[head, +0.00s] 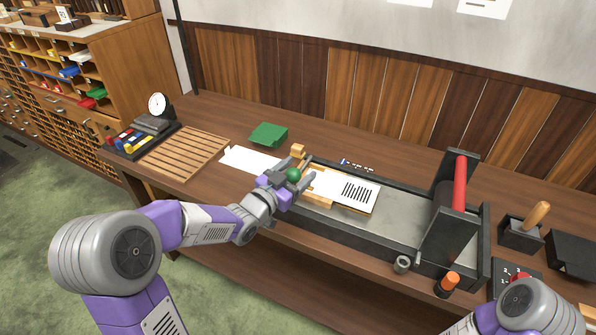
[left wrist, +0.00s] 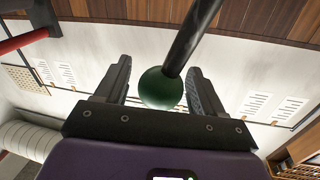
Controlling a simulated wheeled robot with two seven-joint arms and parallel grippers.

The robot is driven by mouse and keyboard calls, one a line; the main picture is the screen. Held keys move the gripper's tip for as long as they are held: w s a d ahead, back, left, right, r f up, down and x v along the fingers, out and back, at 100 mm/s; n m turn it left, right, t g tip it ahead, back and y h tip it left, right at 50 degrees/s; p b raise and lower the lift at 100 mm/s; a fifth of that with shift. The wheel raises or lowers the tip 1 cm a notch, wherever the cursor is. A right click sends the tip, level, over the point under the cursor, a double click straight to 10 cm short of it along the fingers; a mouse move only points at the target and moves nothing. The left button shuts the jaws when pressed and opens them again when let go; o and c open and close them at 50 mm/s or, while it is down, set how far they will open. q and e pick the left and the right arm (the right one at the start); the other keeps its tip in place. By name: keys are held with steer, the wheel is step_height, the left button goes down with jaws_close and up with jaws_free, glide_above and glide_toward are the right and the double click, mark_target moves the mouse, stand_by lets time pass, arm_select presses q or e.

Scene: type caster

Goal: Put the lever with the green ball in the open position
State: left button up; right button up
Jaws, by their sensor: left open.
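The lever's green ball (head: 294,174) is between the two fingers of my left gripper (head: 301,166), over the left end of the type caster. In the left wrist view the green ball (left wrist: 160,89) is between the open fingers of the left gripper (left wrist: 160,70), with a small gap visible to the left finger. The black lever rod (left wrist: 192,35) runs from the ball up and to the right. In the head view the gripper mostly hides the rod, so its angle is unclear there. My right gripper is out of view; only part of its arm shows at bottom right.
The caster's grey bed (head: 395,215) extends right to a black upright with a red bar (head: 460,182). A white slotted sheet (head: 362,193) is just right of the gripper. A green pad (head: 268,134) and wooden slatted tray (head: 185,152) are to the left on the bench.

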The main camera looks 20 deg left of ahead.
arm_select(q)
steer(key=shift+w+d, duration=0.1)
steer(key=shift+w, duration=0.2)
jaws_close()
stand_by(0.4)
